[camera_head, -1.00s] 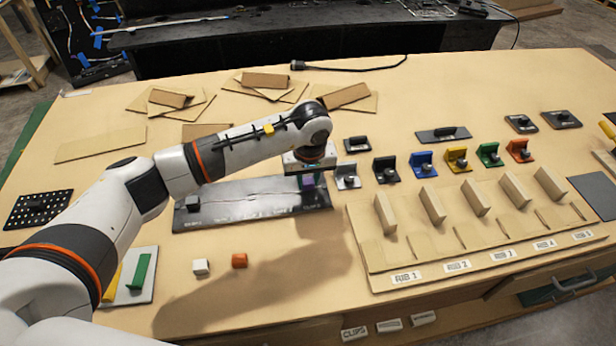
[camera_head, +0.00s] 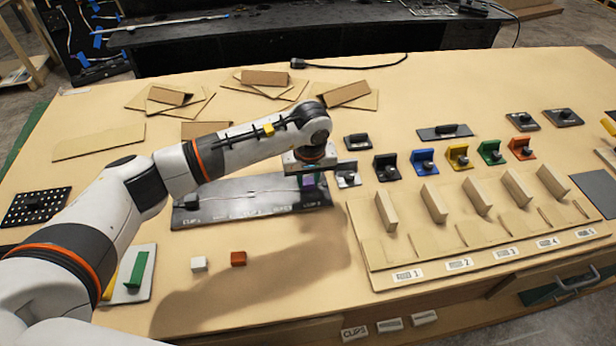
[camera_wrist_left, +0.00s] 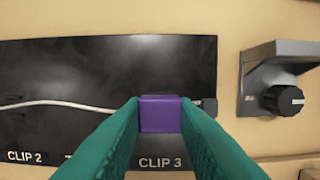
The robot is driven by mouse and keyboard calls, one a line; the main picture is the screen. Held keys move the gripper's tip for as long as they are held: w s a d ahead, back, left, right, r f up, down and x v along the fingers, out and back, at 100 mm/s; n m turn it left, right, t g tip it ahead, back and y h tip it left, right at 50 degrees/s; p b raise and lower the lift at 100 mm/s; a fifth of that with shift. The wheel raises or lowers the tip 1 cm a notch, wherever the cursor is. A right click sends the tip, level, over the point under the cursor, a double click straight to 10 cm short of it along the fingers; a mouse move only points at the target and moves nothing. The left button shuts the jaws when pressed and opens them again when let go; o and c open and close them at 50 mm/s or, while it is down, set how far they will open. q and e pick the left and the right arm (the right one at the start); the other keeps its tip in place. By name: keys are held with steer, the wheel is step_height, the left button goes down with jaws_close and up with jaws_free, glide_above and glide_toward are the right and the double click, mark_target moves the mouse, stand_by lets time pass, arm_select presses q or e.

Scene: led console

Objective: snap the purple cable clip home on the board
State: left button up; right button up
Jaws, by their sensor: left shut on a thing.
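The purple cable clip (camera_wrist_left: 160,114) is held between the two teal fingers of my left gripper (camera_wrist_left: 159,122), above the CLIP 3 label in the left wrist view. A sliver of purple (camera_head: 309,181) also shows under my left gripper (camera_head: 308,184) in the head view. The dark board (camera_wrist_left: 90,75) lies flat below, and its right end is under the gripper in the head view (camera_head: 225,212). A white cable (camera_wrist_left: 75,105) runs along the board toward the clip, with a dark end piece (camera_wrist_left: 209,107) just right of it. I cannot tell whether the clip touches the board.
A grey bracket with a black knob (camera_wrist_left: 285,98) stands close to the right of the board. Several coloured brackets, such as the blue one (camera_head: 423,161), stand further right behind the rib rack (camera_head: 395,260). A white block (camera_head: 199,264) and red block (camera_head: 238,259) lie in front.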

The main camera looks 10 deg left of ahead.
stand_by(0.3)
arm_select(q)
steer(key=o, duration=1)
step_height(320, 180, up, 12)
steer(key=s+b, duration=0.1)
steer(key=b, duration=0.2)
steer(key=shift+s+d, duration=0.3)
steer(key=shift+d, duration=0.05)
steer(key=shift+f, duration=0.15)
